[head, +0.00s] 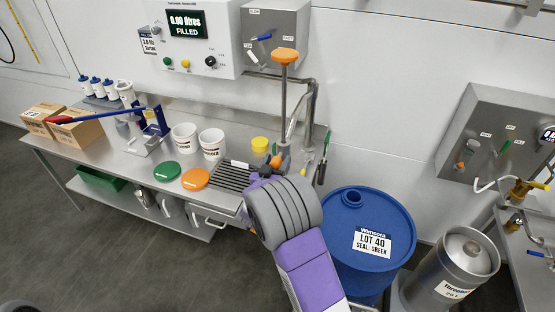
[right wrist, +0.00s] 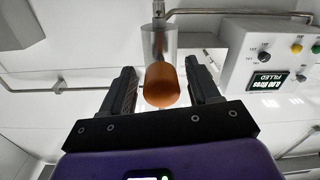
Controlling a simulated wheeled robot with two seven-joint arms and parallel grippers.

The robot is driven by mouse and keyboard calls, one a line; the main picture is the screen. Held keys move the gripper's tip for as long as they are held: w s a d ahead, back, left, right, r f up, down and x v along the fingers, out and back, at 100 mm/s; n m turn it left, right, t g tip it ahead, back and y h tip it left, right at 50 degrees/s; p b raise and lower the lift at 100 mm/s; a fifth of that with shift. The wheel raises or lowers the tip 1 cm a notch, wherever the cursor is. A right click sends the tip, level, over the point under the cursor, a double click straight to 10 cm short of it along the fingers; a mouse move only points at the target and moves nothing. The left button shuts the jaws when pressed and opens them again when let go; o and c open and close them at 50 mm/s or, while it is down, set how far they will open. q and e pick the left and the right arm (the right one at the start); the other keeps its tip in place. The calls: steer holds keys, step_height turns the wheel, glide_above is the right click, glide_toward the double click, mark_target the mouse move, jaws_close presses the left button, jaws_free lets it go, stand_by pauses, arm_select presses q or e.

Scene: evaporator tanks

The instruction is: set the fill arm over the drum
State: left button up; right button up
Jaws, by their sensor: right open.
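The blue drum (head: 345,214) stands on the floor right of the bench, with an open-looking bung hole in its top and a label reading LOT 40, SEAL: GREEN. The steel fill arm (head: 312,98) is a bent pipe at the bench's right end, left of the drum. My right gripper (head: 274,168) is at the bench's right end. In the right wrist view its open fingers (right wrist: 165,88) stand either side of an orange grip (right wrist: 161,86) on a steel cylinder (right wrist: 158,42). Gaps show on both sides. My left gripper is out of view.
A drain grille (head: 233,176), white buckets (head: 212,143) and an orange lid (head: 195,179) are on the bench. An orange-topped rod (head: 286,56) rises behind my gripper. The wall display (head: 185,24) reads 0.00 litres.

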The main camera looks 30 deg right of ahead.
steer(key=shift+x, duration=1)
steer(key=shift+a, duration=0.1)
steer(key=shift+c, duration=0.4)
jaws_close()
